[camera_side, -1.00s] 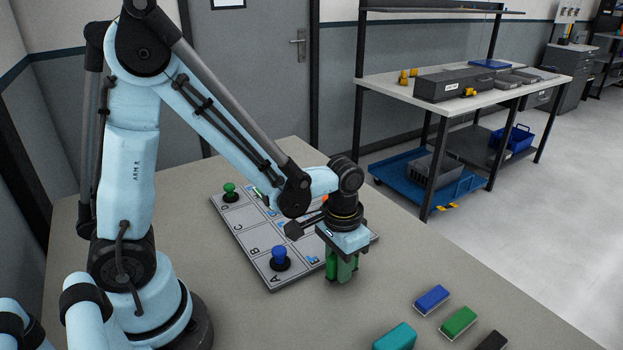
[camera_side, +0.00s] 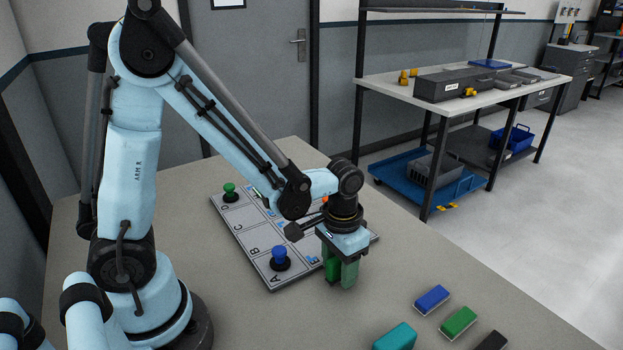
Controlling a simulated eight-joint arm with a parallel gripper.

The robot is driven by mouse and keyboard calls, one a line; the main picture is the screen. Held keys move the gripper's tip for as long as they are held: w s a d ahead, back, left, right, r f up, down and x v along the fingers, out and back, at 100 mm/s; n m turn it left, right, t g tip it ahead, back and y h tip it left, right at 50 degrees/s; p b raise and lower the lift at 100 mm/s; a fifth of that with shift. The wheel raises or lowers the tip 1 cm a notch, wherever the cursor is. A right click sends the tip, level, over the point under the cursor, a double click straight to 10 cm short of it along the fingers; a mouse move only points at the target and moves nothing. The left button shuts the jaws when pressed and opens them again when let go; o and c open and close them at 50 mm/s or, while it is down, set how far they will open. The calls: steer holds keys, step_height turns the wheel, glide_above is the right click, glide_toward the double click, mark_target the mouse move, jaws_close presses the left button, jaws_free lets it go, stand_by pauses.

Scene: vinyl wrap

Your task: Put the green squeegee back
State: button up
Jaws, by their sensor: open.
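A green block with a pale lower edge, which looks like the green squeegee (camera_side: 458,322), lies on the table at the lower right. It lies between a similar blue block (camera_side: 432,298) and a dark one (camera_side: 492,341). My gripper (camera_side: 341,281) is open and points down at the right front edge of the lettered board (camera_side: 250,242). It is well to the left of the green block. Its fingers look green. I cannot tell whether a green thing stands between or behind them.
A teal block (camera_side: 396,337) lies at the bottom edge. On the board stand a blue-knobbed piece (camera_side: 279,258) and a green-knobbed piece (camera_side: 230,191); an orange thing is partly hidden behind my wrist. A workbench (camera_side: 400,87) stands behind.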

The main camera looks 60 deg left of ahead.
mark_target(334, 256)
step_height(334, 256, up, 12)
steer(key=shift+s, duration=0.1)
steer(key=s+a+t, duration=0.1)
steer(key=t, duration=0.1)
steer(key=s+a+t, duration=0.1)
steer(key=t, duration=0.1)
steer(key=s+a+r+t, duration=0.1)
steer(key=a+t, duration=0.1)
steer(key=t, duration=0.1)
steer(key=shift+r, duration=0.1)
stand_by(0.6)
